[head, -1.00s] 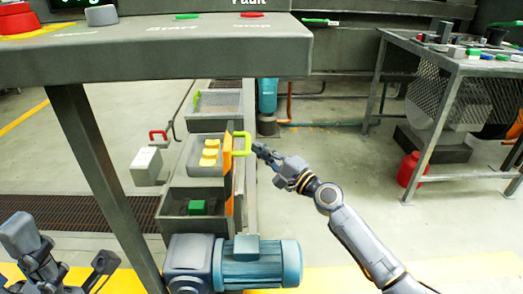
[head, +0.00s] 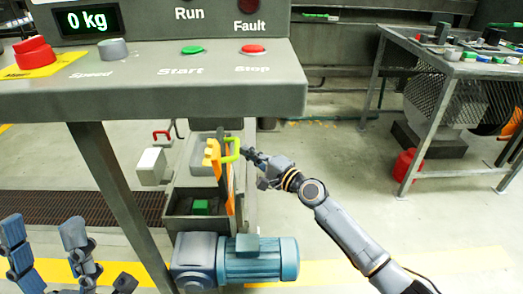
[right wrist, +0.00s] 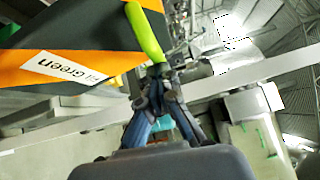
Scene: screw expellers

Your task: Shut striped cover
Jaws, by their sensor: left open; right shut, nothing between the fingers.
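The striped cover (head: 229,178), orange and black, stands on edge along the right side of the bins. Its bright green handle (head: 232,149) sticks out to the right. My right gripper (head: 256,159) is shut and empty, with its fingertips at or very close to the handle; I cannot tell if they touch. In the right wrist view the cover (right wrist: 85,50) fills the upper left with a "Green" label, and the handle (right wrist: 145,32) is just ahead of the gripper fingertips (right wrist: 157,72). My left gripper (head: 45,245) is open and empty at the lower left.
The control panel (head: 150,85) spans the upper left above the bins. A bin (head: 180,222) holds a green block (head: 201,207); yellow pieces (head: 212,152) show behind it. A blue motor (head: 250,260) sits in front. Floor to the right is clear up to a bench (head: 450,67).

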